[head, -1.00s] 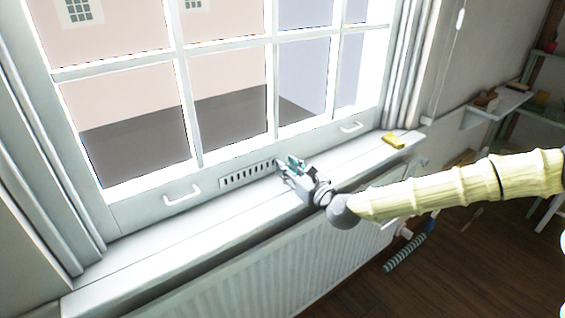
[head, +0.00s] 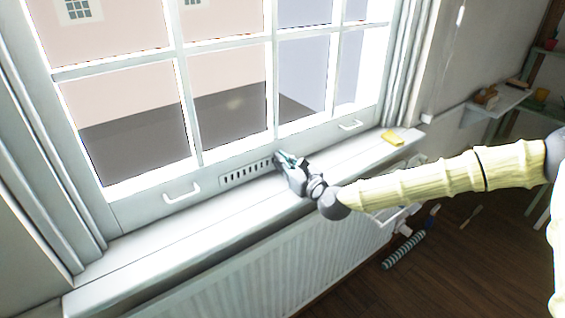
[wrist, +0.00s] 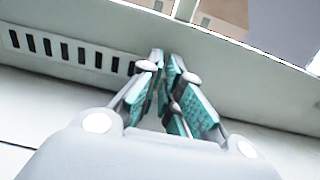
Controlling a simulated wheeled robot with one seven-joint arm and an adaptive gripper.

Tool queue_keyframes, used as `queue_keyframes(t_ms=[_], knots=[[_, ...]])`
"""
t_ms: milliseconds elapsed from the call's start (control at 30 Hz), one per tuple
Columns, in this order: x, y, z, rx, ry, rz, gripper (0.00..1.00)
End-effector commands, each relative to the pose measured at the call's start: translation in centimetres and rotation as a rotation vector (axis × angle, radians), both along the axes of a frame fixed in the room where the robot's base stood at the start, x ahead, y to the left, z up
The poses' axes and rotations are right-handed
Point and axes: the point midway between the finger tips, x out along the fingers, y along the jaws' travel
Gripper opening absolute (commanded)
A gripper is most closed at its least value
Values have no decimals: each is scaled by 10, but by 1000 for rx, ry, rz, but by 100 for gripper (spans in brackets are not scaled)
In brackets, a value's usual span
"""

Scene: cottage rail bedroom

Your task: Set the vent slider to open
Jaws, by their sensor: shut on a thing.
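The vent (head: 247,173) is a white slotted strip on the bottom rail of the window, with a row of dark slots. It also shows in the wrist view (wrist: 70,52), to the left of my fingers. My gripper (head: 282,158) is at the right end of the vent. In the wrist view my gripper (wrist: 165,72) has its teal-padded fingers closed in on a small pale piece, likely the slider knob (wrist: 156,56), which they mostly hide. The slots to the left of the fingers look dark.
The white sill (head: 200,225) runs below the window, with a radiator (head: 240,265) under it. A yellow block (head: 392,137) lies on the sill to the right. White handles (head: 182,194) and (head: 350,125) sit on the rail either side. The sill left of my gripper is clear.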

Motion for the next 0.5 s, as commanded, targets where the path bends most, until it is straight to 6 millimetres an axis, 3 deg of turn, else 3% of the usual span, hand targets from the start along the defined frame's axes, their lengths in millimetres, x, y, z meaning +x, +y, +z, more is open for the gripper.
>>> queue_keyframes(t_ms=[233, 500], knots=[[4, -5, -2, 1, -1, -2, 0], [18, -25, -3, 1, -2, -3, 0]])
